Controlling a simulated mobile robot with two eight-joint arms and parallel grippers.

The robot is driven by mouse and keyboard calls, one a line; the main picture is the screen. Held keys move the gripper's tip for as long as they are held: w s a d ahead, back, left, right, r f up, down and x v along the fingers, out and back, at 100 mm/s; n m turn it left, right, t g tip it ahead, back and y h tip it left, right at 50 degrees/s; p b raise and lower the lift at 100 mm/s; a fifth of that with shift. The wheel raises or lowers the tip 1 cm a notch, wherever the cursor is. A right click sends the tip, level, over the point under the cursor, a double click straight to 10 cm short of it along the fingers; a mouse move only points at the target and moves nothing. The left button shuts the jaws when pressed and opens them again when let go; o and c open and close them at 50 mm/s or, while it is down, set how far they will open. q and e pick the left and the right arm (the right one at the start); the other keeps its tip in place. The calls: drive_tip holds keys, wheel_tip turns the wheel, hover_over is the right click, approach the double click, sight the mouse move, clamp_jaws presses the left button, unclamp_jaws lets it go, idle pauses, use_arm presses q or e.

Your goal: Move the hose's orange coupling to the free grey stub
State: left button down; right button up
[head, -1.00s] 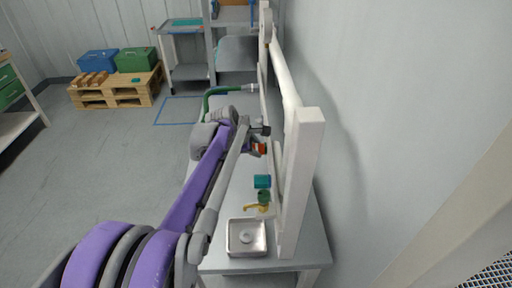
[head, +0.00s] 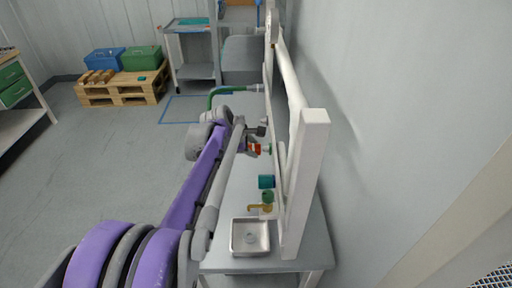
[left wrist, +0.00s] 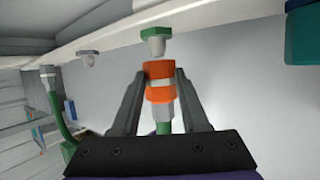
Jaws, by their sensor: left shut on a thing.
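My left gripper (left wrist: 160,88) is shut on the orange coupling (left wrist: 160,72), which also shows in the head view (head: 255,149). Part of the green hose (left wrist: 163,128) shows behind the coupling, between the fingers. Directly ahead of the coupling is a pale stub with a green collar (left wrist: 156,32); the two look slightly apart. That collar also shows in the head view (head: 267,149). A grey stub with a grey collar (left wrist: 88,58) projects from the white rail further left and carries nothing. My right gripper is not in view.
The white pipe frame (head: 303,185) stands along the bench's right side. A teal fitting (head: 266,181), a green part (head: 267,196) and a yellow handle (head: 261,208) lie nearer. A metal tray (head: 236,250) sits at the bench's near end. The hose's far run (head: 222,91) curves at the back.

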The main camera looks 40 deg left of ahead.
use_arm(q)
drive_tip(key=shift+s+a, duration=0.95)
drive_tip(key=shift+a, duration=0.15)
drive_tip(key=shift+w+a+r, duration=0.1)
drive_tip(key=shift+w+a, duration=0.1)
drive_tip(key=shift+w, duration=0.05)
drive_tip(key=w+a+p, duration=0.3)
drive_tip(key=w+a, duration=0.7)
drive_tip(key=a, duration=0.1)
drive_tip(key=shift+w+d, duration=1.7)
drive_tip(key=shift+w, duration=0.2)
drive_tip(key=shift+w+d, duration=0.8)
drive_tip(key=shift+d, duration=0.2)
